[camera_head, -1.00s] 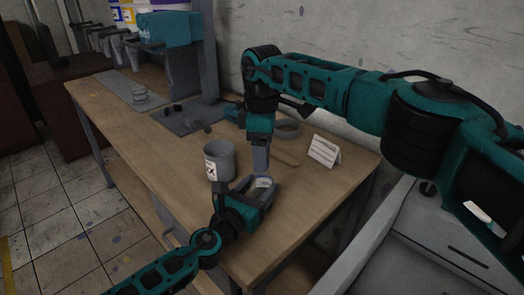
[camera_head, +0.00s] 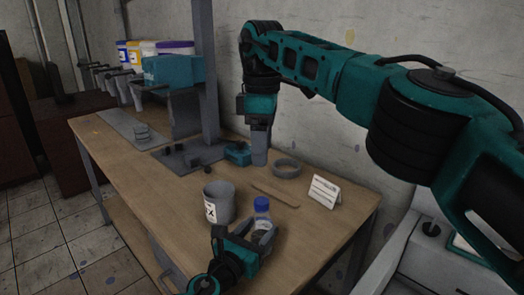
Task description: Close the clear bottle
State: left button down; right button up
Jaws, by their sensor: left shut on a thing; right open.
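The clear bottle (camera_head: 262,221) stands near the front of the wooden table with a blue cap (camera_head: 262,204) on its top. My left gripper (camera_head: 263,238) is shut around the lower part of the bottle, which it partly hides. The bottle looks upright. My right gripper (camera_head: 259,158) is open and empty, apart from the cap, above and behind the bottle. How tightly the cap sits cannot be seen.
A grey cup (camera_head: 219,202) with a label stands left of the bottle. Dispensers with coloured tubs (camera_head: 175,47) stand at the back left.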

pick_arm(q)
jog(key=shift+c, duration=1.2)
grip_release()
jog(key=shift+s, duration=0.1)
jog(key=v, duration=1.2)
jog(key=shift+s+a, duration=0.2)
jog(key=shift+s, duration=0.1)
jog(key=shift+s, duration=0.1)
